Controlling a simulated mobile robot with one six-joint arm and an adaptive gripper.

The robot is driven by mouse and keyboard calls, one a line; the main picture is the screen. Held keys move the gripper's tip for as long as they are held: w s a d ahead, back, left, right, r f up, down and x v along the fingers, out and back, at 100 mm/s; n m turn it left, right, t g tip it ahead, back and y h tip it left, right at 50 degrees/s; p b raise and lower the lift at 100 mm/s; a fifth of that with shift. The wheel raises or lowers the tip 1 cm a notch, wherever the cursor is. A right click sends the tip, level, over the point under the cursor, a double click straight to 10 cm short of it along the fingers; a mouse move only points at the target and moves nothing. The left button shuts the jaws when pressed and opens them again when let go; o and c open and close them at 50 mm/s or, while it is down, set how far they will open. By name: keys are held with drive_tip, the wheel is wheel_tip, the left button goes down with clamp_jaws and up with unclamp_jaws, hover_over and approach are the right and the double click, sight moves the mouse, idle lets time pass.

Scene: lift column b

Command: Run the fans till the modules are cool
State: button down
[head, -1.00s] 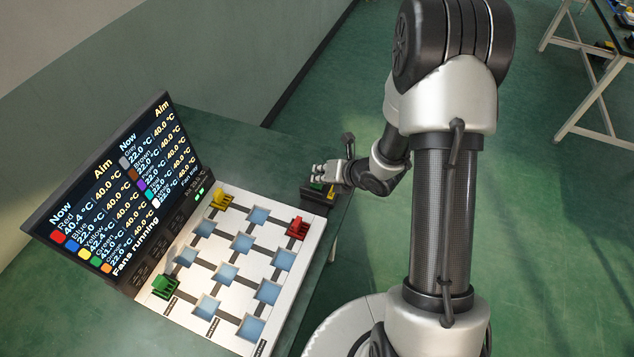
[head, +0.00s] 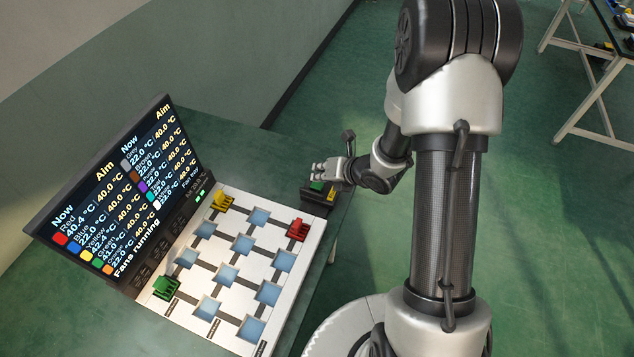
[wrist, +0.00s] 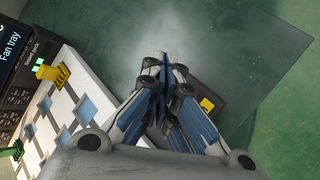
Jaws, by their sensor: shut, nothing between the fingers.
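The screen (head: 115,190) reads "Fans running", with each module's temperature beside a 40.0 °C aim. Red reads about 40.4, yellow and green are a little above 40, and the other lines read 22.0. The yellow module (head: 222,202), red module (head: 298,230) and green module (head: 165,288) stand in the white tray (head: 225,338). The yellow module also shows in the wrist view (wrist: 52,73). My gripper (head: 318,176) is shut and empty, over the dark button box (head: 316,207). The gripper hides much of the box; a yellow button (wrist: 207,105) shows beside the fingers. Contact cannot be told.
Several blue-lined tray pockets (head: 242,243) are empty. The green table (head: 225,140) is clear behind the tray. A wall (head: 225,60) runs along the left. Another table (head: 590,100) stands far off at the right, with open floor between.

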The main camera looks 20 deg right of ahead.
drive_tip(key=shift+r+p, duration=1.55)
drive_tip(key=shift+r, duration=0.95)
wheel_tip(320, 180, up, 7)
drive_tip(key=m+h, duration=0.3)
drive_tip(key=m, duration=0.3)
hover_over(320, 183)
drive_tip(key=d, duration=0.4)
drive_tip(key=s+d+r+m+h, duration=0.3)
drive_tip(key=s+r+m, duration=0.2)
drive_tip(key=r+m, duration=0.45)
drive_tip(key=s+a+r+m+g, duration=0.1)
drive_tip(key=s+a+r+m, duration=0.1)
drive_tip(key=s+m, duration=0.3)
drive_tip(key=s+a+r+m+g+y, duration=0.1)
drive_tip(key=s+a+r+m, duration=0.2)
drive_tip(key=s+m, duration=0.3)
drive_tip(key=s+a+r+m+g, duration=0.1)
drive_tip(key=s+m, duration=0.5)
drive_tip(key=s, duration=0.6)
drive_tip(key=shift+a+r+y, duration=0.3)
drive_tip(key=shift+a+r, duration=0.6)
drive_tip(key=shift+a, duration=0.1)
